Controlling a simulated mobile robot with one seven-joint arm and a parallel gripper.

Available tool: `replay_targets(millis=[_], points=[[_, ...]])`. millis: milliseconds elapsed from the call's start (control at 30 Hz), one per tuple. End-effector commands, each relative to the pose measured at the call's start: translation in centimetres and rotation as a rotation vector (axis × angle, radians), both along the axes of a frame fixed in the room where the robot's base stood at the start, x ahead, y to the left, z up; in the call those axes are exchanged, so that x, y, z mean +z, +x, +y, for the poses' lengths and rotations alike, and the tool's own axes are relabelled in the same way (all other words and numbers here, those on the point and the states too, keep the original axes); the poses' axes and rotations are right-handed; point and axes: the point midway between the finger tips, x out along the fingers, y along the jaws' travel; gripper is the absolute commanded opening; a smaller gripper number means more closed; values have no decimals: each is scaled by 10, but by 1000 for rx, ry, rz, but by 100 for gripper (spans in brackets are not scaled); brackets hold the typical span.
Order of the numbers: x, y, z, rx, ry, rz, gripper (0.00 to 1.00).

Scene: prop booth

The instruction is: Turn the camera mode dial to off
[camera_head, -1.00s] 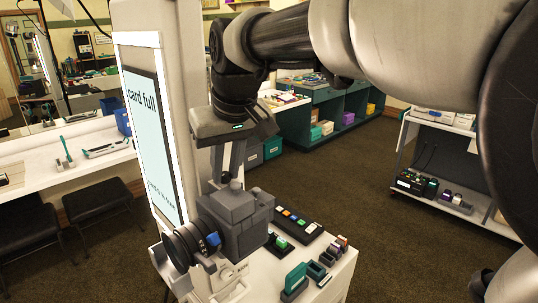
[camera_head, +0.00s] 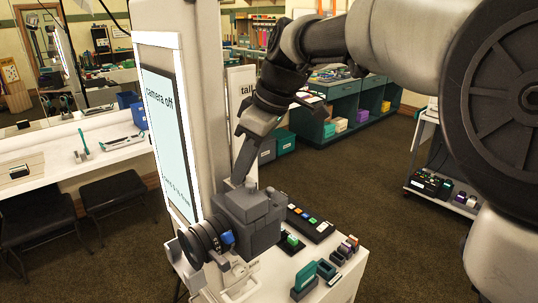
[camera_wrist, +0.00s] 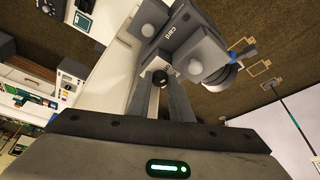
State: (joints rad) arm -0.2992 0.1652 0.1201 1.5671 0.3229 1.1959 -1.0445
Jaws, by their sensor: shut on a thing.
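The dark grey camera (camera_head: 250,222) with a large black lens (camera_head: 203,241) stands on a white counter. It also shows in the wrist view (camera_wrist: 205,52). My gripper (camera_head: 239,181) reaches down to the camera's top. In the wrist view, my gripper's fingers (camera_wrist: 161,86) close around a small dark round knob, the mode dial (camera_wrist: 159,77). The fingers hide much of the dial, so its markings cannot be read. The screen (camera_head: 168,130) beside the camera reads "camera off".
A black strip with coloured buttons (camera_head: 311,223) lies behind the camera. Small holders with teal and dark pieces (camera_head: 305,277) stand at the counter's front right. The tall white panel with the screen rises close on the left. Open carpet lies to the right.

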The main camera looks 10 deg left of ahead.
Motion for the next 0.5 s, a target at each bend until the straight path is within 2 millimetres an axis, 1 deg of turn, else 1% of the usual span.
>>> replay_targets(millis=[200, 500], points=[[2, 2, 0, 148, 1, -1, 0], [1, 3, 0, 265, 0, -2, 0]])
